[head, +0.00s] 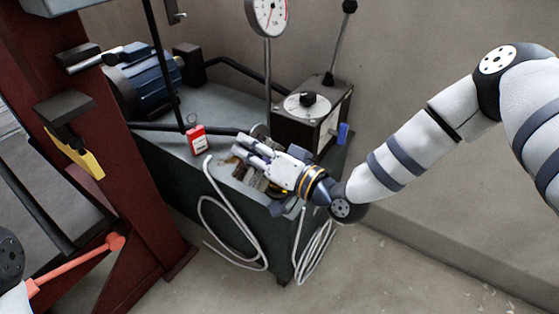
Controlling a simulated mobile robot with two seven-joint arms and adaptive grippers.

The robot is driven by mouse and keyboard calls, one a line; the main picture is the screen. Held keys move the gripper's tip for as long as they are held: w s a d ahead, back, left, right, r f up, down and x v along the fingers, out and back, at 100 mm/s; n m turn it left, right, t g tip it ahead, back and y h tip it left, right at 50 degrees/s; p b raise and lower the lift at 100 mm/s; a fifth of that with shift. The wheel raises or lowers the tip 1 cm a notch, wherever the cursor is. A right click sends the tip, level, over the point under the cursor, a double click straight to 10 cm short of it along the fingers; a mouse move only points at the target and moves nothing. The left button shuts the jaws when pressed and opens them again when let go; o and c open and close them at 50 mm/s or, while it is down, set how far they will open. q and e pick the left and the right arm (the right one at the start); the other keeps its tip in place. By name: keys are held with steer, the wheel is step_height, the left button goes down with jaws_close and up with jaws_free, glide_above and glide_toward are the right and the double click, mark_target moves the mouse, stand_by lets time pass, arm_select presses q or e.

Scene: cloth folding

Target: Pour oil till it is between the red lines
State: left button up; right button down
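My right gripper (248,150) reaches in from the right, over the top of a dark green machine cabinet (225,105). Its fingers point left, close to a cluttered recess with brownish parts (246,177). I cannot tell whether the fingers are open or shut, or whether they hold anything. A small part of my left arm (10,262) shows at the lower left edge; its gripper is out of view.
Behind stand a pressure gauge (268,15), a black lever box (310,120) and a blue motor (145,80). A dark red frame (130,180) is at left. White hoses (240,250) hang in front.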

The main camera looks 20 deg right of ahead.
steer(key=shift+w+d+r, duration=0.1)
steer(key=shift+r, duration=0.25)
steer(key=shift+m, duration=0.3)
arm_select(q)
steer(key=shift+s+f, duration=0.25)
steer(key=shift+f, duration=0.05)
arm_select(e)
steer(key=shift+w+d+m, duration=0.25)
steer(key=shift+d+m, duration=0.1)
steer(key=shift+m, duration=0.25)
arm_select(q)
steer(key=shift+b, duration=0.3)
arm_select(e)
steer(key=shift+s+a, duration=0.1)
steer(key=shift+a, duration=0.05)
arm_select(q)
steer(key=shift+s+f, duration=0.1)
arm_select(e)
steer(key=shift+w+d+r+m, duration=0.25)
steer(key=shift+d+r+m, duration=0.1)
steer(key=shift+m, duration=0.35)
stand_by(0.4)
